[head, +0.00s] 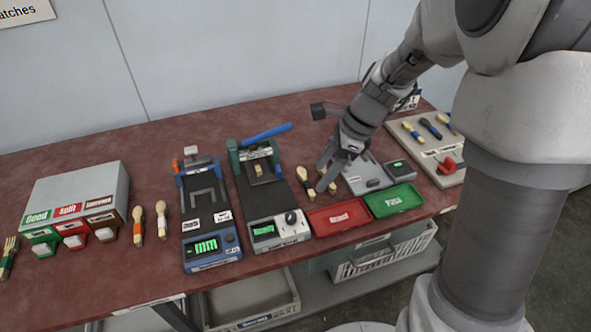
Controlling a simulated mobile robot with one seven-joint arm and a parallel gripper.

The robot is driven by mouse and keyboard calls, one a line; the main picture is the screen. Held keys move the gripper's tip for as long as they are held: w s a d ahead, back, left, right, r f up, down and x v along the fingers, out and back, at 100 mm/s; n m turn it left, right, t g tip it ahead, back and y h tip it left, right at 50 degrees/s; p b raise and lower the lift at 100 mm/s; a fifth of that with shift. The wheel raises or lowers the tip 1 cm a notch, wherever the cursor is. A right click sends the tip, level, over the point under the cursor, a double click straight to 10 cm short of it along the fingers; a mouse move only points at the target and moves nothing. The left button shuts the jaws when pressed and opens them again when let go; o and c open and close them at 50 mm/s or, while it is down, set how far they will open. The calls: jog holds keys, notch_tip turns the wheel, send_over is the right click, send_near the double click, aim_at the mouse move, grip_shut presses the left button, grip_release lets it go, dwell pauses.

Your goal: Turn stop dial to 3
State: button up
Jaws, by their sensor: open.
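A round dial (291,217) sits on the white front panel of a dark green press (237,180) with a blue lever handle. A small green display (264,230) is left of that dial. The dial's number markings are too small to read. Another round knob (229,238) is on the blue device to the left, beside its larger green display. Which of the two is the stop dial is not labelled legibly. My gripper (326,178) is open and empty, pointing down, above and to the right of the press dial, near some wooden spoons.
Wooden spoons (304,180) lie just left of my gripper. A red tray (337,217) and a green tray (394,201) stand at the front edge. A grey device (370,182) is behind them. A three-button box (76,205) is far left; a tool board (426,150) is right.

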aim_at(292, 215)
jog(key=b+x, duration=0.3)
jog(key=x, duration=1.4)
jog(key=shift+w+a+f, duration=0.1)
jog(key=shift+a+f, duration=0.05)
jog(key=shift+f, duration=0.05)
jog(key=shift+c, duration=0.3)
grip_shut()
